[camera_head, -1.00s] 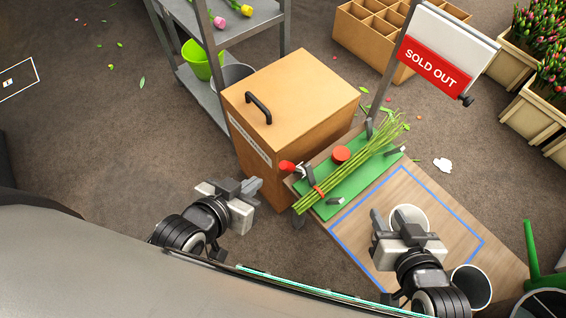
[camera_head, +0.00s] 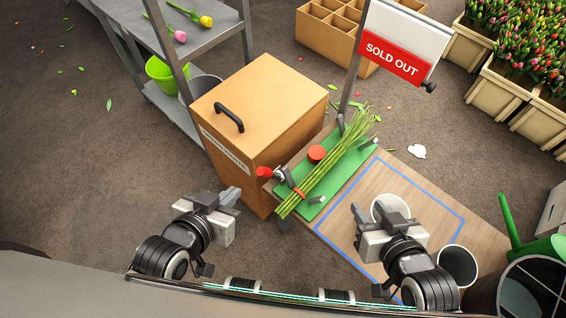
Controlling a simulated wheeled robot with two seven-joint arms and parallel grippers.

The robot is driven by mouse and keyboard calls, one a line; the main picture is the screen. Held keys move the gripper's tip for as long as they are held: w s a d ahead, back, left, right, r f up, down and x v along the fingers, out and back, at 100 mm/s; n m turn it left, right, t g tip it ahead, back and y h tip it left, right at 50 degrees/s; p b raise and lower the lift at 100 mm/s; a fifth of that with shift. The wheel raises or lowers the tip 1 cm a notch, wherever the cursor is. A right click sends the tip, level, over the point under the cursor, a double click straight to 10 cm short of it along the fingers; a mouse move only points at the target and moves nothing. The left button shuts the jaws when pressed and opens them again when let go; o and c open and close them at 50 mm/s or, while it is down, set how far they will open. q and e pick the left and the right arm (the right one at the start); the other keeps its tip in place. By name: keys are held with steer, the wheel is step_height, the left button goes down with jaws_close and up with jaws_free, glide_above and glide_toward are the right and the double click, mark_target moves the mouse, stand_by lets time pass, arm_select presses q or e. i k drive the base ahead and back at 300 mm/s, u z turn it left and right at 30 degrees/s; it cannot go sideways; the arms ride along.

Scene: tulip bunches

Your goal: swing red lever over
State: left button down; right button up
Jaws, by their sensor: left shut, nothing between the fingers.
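The red lever (camera_head: 265,171) sticks out at the left end of the green-topped bench fixture (camera_head: 333,174), close to the wooden box. A bundle of green stems (camera_head: 328,160) lies across the green mat, with a red band near its lower end.
The wooden box (camera_head: 262,98) with a black handle stands left of the fixture. A grey shelf (camera_head: 197,40) is behind it. A "SOLD OUT" sign (camera_head: 392,58) rises behind the bench. A bucket (camera_head: 458,265) and a green watering can (camera_head: 535,245) stand at right.

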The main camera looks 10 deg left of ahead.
mark_target(264, 172)
steer(key=z, duration=1.55)
steer(key=k, duration=0.75)
steer(key=u, duration=1)
steer(key=i, duration=0.45)
